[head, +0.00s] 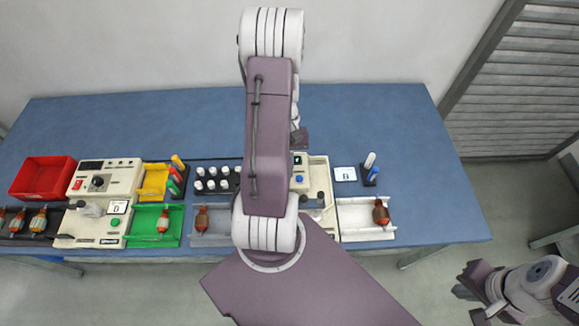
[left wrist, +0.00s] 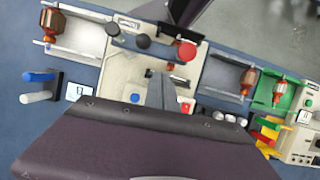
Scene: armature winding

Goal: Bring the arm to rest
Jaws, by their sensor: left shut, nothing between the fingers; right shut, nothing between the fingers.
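My left arm rises through the middle of the head view and bends over the blue table (head: 415,150), hiding part of the winding station (head: 318,170) behind it. My left gripper is largely hidden by the arm there. My right gripper (head: 476,300) is at the lower right of the head view, shut and empty, off the table's front right corner and over the floor.
A white tray (head: 352,235) with an armature (head: 380,213) is right of the station. A grey tray (head: 212,240) and a green tray (head: 146,240) hold armatures on the left. A red bin (head: 40,178) stands at far left. The table's right end is clear.

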